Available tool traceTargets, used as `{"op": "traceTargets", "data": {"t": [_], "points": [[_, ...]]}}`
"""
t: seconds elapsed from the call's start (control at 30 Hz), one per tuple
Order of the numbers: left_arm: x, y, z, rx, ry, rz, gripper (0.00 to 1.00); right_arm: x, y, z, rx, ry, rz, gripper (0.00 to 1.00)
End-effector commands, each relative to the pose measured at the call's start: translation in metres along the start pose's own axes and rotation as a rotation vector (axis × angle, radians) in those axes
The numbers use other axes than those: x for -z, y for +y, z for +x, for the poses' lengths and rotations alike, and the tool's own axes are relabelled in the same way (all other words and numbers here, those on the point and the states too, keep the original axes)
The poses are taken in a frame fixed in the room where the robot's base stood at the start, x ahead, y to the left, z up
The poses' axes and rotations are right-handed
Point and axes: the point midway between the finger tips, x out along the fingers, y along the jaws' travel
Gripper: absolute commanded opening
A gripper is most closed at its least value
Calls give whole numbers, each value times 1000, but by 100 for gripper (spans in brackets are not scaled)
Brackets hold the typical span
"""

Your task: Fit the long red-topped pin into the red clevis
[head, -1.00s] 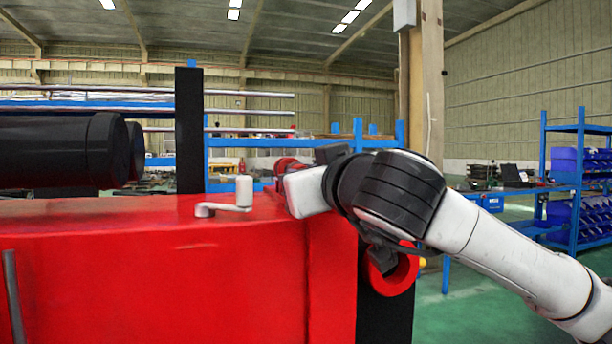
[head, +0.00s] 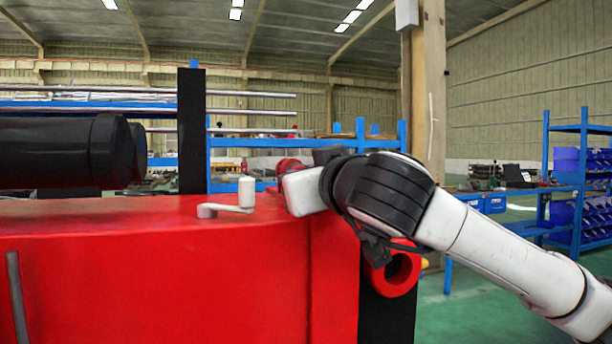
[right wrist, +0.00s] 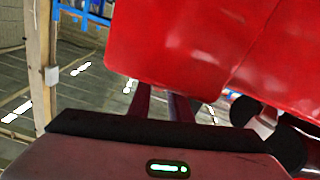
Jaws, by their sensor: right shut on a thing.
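My right arm comes in from the right in the head view, its wrist at the right corner of the red body; its fingers are hidden there. In the right wrist view the right gripper's two dark red fingers (right wrist: 157,105) run up behind a large red mass (right wrist: 175,45). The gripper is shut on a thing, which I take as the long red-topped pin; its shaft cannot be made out. A red round part (head: 288,165) shows just beyond the hand. A red ring with a dark hole (head: 398,268), perhaps the clevis, is below the forearm. My left gripper is out of view.
The red body (head: 150,270) fills the lower left, with a white crank handle (head: 232,200) on top. Black cylinders (head: 60,150) and a black post (head: 191,130) stand behind it. Blue racks (head: 580,180) are at the right, over open green floor.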

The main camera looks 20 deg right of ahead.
Motion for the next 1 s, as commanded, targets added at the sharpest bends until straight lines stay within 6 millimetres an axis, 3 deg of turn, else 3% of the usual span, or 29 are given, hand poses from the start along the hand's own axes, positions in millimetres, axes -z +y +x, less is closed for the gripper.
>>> {"op": "traceTargets", "data": {"t": [0.93,0.97,1.0], "points": [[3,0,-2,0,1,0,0,2,0,19,0,4,0,0],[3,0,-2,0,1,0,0,2,0,18,0,5,0,23],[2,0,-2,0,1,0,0,2,0,18,0,4,0,30]]}}
